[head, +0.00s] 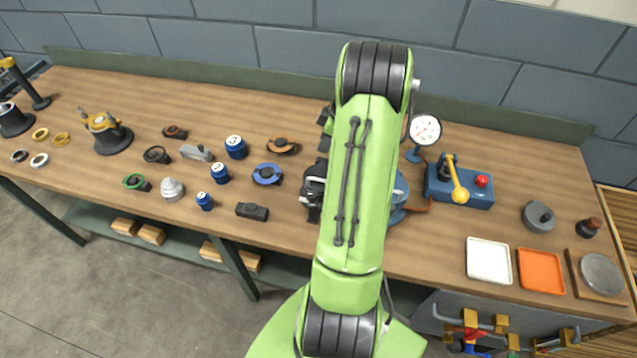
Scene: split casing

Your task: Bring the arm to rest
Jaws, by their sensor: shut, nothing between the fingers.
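My green arm rises from the bottom of the head view and bends at a dark elbow near the top. It covers the middle of the bench. My gripper (313,213) shows only in part, as dark and silver pieces at the left edge of the arm, above the bench. It is shut with nothing visible in it. Much of the wrist and forearm is hidden behind the green link. A blue casing (400,190) on the bench is mostly hidden behind the arm.
The wooden bench (90,95) holds several blue cans, clamps and rings on the left. A dial gauge (425,130), a blue box with a yellow lever (470,193), a white tray (489,261) and an orange tray (540,271) stand right. A block wall runs behind.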

